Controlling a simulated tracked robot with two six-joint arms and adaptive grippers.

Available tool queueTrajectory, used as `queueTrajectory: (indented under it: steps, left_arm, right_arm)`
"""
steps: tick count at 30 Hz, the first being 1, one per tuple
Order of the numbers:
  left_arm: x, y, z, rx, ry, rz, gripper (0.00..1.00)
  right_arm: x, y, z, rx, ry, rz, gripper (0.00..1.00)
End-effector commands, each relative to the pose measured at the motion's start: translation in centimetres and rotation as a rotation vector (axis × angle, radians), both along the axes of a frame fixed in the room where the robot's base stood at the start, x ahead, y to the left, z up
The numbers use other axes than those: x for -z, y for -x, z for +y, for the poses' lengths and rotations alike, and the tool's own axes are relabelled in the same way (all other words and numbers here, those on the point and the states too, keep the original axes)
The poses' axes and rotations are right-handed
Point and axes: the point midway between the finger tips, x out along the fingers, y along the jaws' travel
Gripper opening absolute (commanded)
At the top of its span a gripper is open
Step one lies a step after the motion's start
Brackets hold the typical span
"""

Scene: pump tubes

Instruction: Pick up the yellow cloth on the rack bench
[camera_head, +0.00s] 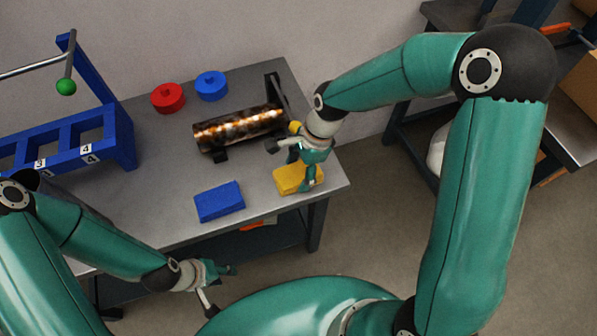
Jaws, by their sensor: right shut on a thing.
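The yellow cloth (286,183) looks like a flat folded block at the right front corner of the grey rack bench (180,225). My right gripper (307,183) reaches down over it and is shut on its right part. The gripper's fingers hide some of the cloth. I cannot tell whether the cloth is lifted off the bench top. My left gripper (217,285) is in front of the bench's near edge, with its fingers spread and nothing between them.
A blue folded cloth (219,201) lies left of the yellow one. A rusty tube (238,129) rests on a stand behind. Red (168,97) and blue (211,85) rings sit at the back. A blue numbered rack (108,140) stands at left.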

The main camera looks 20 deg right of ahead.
Motion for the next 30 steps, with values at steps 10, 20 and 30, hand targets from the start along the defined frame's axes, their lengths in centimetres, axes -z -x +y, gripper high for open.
queueTrajectory:
  steps: [10,20,30]
  left_arm:
    - [-0.2,0.0,0.0,0.0,0.0,0.0,0.4]
    - [-0.9,0.0,0.0,0.0,0.0,0.0,0.4]
    - [-1.9,0.0,0.0,0.0,0.0,0.0,0.4]
  right_arm:
    - [-1.7,-0.1,0.0,0.001,0.0,-0.003,0.35]
    - [-7.8,-0.1,-0.1,0.002,0.0,-0.008,0.35]
    - [-16.3,-0.1,-0.1,0.001,-0.001,-0.005,0.35]
